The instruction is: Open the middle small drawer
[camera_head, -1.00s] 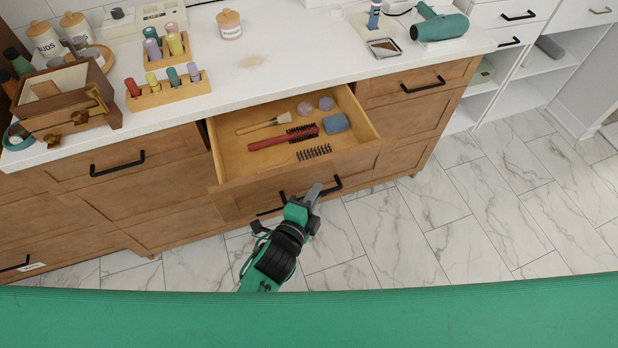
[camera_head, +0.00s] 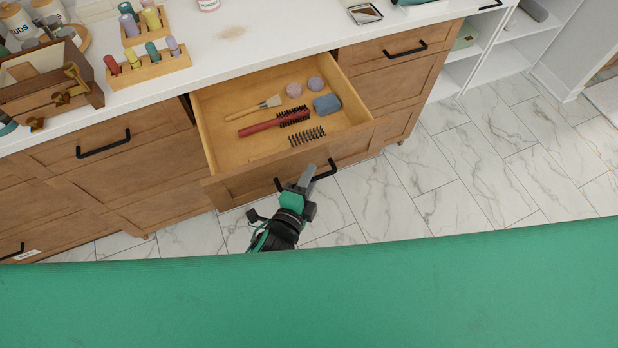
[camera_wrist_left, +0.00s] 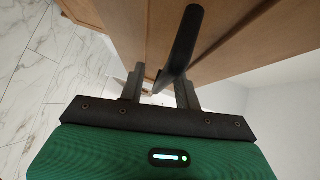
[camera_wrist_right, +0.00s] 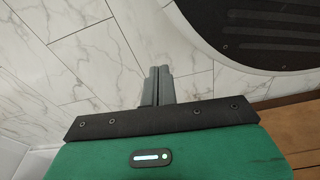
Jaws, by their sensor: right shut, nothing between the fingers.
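The middle small drawer (camera_head: 225,150) of the wooden cabinet stands pulled out, its inside in full view in the head view. Its black bar handle (camera_head: 324,172) is on the drawer front and also shows in the left wrist view (camera_wrist_left: 181,45). My left gripper (camera_head: 306,176) is at the handle. In the left wrist view its fingers (camera_wrist_left: 159,92) are apart, with the bar running between them near the right finger and a gap on the left. My right gripper (camera_wrist_right: 156,85) is shut and empty above the marble floor, away from the drawer; it is hidden in the head view.
The drawer holds a red hairbrush (camera_head: 267,124), a comb (camera_head: 307,136), a brush and several small items. Closed drawers flank it, with handles at left (camera_head: 104,144) and right (camera_head: 405,49). Marble floor (camera_head: 450,180) is clear in front. The white counter (camera_head: 265,30) carries jars and colored rolls.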

